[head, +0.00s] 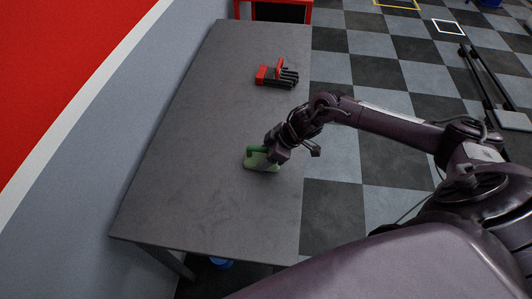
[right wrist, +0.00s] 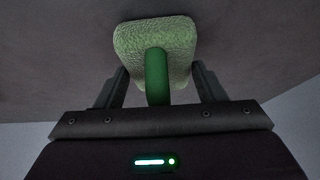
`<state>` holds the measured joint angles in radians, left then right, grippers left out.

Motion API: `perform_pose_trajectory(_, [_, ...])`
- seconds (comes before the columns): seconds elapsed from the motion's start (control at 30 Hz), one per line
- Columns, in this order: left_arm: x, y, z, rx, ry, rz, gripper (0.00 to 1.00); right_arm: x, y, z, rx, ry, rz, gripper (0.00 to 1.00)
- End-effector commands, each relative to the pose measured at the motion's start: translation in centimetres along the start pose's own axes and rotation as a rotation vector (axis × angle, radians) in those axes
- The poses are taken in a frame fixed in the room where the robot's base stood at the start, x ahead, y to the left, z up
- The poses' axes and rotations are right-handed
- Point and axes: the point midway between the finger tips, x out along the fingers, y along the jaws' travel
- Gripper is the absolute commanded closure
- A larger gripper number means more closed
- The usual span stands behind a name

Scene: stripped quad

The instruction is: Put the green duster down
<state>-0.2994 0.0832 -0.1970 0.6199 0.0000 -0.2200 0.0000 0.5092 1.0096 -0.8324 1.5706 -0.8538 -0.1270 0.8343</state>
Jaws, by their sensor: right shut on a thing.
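The green duster (head: 260,164) is at the dark grey table (head: 210,110), near the middle of its right half. It has a pale green fuzzy head (right wrist: 140,35) and a darker green handle (right wrist: 157,75). My right gripper (head: 267,152) is above the duster and shut on its handle. In the right wrist view the handle runs between the two fingers, with the head beyond them. The duster's head is at or very close to the tabletop; I cannot tell whether it touches. My left gripper is out of view.
A red and black glove-like thing (head: 277,74) lies on the table beyond the duster, near the right edge. A red-framed piece (head: 275,10) stands past the far end. The table's left and near parts are clear. Checkered floor (head: 370,75) lies to the right.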

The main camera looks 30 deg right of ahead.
Motion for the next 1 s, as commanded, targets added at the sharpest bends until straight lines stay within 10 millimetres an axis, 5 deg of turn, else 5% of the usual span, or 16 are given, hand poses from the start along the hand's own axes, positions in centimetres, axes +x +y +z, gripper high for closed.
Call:
perform_pose_trajectory(0.27, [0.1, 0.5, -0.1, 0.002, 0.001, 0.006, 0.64, 0.1, 0.0, 0.0, 0.000, 0.001, 0.001, 0.62])
perform_pose_trajectory(0.3, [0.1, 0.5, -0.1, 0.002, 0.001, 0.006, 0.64, 0.2, 0.0, 0.1, 0.000, 0.001, 0.000, 0.35])
perform_pose_trajectory(0.47, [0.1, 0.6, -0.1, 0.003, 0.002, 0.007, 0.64, 0.1, 0.0, 0.1, 0.000, 0.001, 0.000, 0.15])
perform_pose_trajectory(0.8, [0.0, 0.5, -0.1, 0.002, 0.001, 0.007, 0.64, -0.2, 0.1, 0.0, -0.001, 0.001, 0.001, 0.15])
perform_pose_trajectory(1.0, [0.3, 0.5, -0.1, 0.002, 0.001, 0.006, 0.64, -3.2, 0.1, 0.1, -0.002, -0.001, 0.003, 0.15])
